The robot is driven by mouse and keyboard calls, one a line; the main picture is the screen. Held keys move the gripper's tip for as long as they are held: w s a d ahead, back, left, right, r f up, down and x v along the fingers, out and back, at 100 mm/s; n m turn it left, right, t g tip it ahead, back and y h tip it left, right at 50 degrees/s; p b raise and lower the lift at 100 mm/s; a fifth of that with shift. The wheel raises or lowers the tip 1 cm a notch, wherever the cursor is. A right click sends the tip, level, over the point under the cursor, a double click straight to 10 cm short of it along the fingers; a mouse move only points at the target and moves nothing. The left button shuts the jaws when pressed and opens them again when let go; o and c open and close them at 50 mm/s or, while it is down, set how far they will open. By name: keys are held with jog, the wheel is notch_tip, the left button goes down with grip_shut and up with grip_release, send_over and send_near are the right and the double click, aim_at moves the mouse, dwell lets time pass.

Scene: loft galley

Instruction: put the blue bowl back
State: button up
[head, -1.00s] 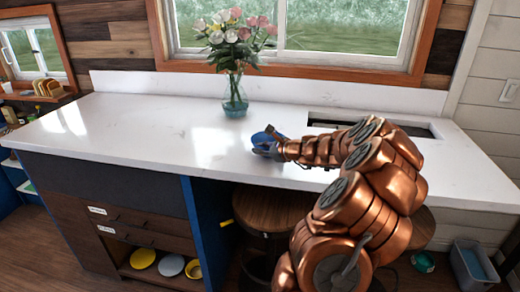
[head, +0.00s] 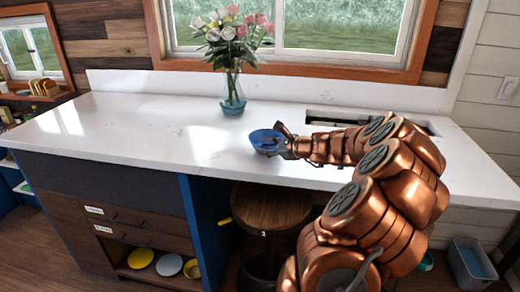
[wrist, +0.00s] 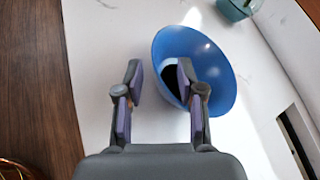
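The blue bowl (head: 265,141) stands on the white counter near its front edge, left of my gripper (head: 284,143). I cannot tell whether either finger touches the bowl.
A glass vase of flowers (head: 233,92) stands behind the bowl. A sink opening (head: 330,117) lies to the right. Below, labelled drawers (head: 140,236) sit above an open compartment with yellow and grey dishes (head: 169,265). A round stool (head: 270,208) stands under the counter. The counter's left part is clear.

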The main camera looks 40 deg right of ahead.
jog(key=b+v, duration=0.1)
jog(key=v, duration=0.6)
jog(key=shift+s+r, duration=0.15)
jog(key=shift+s, duration=0.2)
jog(key=shift+a, duration=0.1)
jog(key=w+a+n+g+y, duration=0.25)
jog(key=a+n, duration=0.25)
jog(key=a, duration=0.6)
jog(key=w+a+n+g+y, duration=0.1)
jog(key=a+n+g+y, duration=0.2)
jog(key=a, duration=0.8)
jog(key=s+a+f+n+g, duration=0.1)
jog(key=s+a+n+g, duration=0.2)
jog(key=a, duration=0.4)
jog(key=s+a+f+n, duration=0.2)
jog(key=a+n, duration=0.3)
jog(key=a, duration=0.2)
jog(key=s+a+f+n+g+h, duration=0.1)
jog(key=s+a+f+n+g, duration=0.1)
jog(key=s+a+n+g, duration=0.3)
jog(key=s+a+f+n+h, duration=0.1)
jog(key=s+a+f+n, duration=0.15)
jog(key=s, duration=0.55)
jog(key=s+d+f+n+g+h, duration=0.1)
jog(key=s+n+h, duration=0.3)
jog(key=s, duration=0.7)
jog(key=shift+s+d+f+n+g, duration=0.2)
jog(key=shift+d+n+g, duration=0.5)
jog(key=shift+n, duration=0.25)
